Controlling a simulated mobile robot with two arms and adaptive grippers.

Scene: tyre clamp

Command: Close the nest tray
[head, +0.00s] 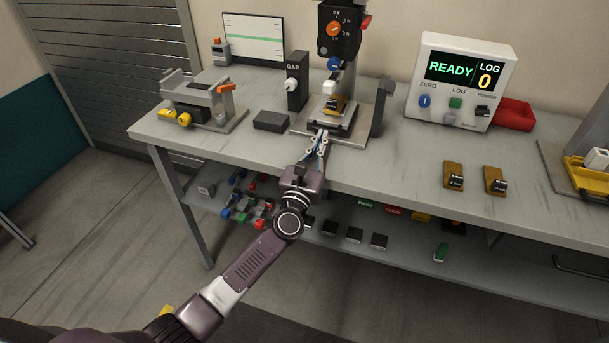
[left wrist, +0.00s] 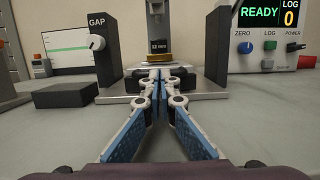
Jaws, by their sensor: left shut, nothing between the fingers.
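The nest tray (head: 346,124) is a dark, flat slide at the foot of the gauge stand, low under its head. A brass-coloured part (head: 334,104) with a dark top sits on it; it also shows in the left wrist view (left wrist: 159,57). My left gripper (head: 322,136) is shut and empty, with its fingertips at the tray's front edge. In the left wrist view the closed fingertips (left wrist: 160,74) point at the tray front and hide its middle. I cannot tell whether they touch it. My right gripper is not in view.
The gauge head (head: 338,30) hangs above the tray. The GAP block (head: 297,80) stands to its left and a dark post (head: 381,106) to its right. The display box (head: 460,82) reads READY and 0. Two brass-coloured parts (head: 454,175) (head: 495,181) lie on the bench at right.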

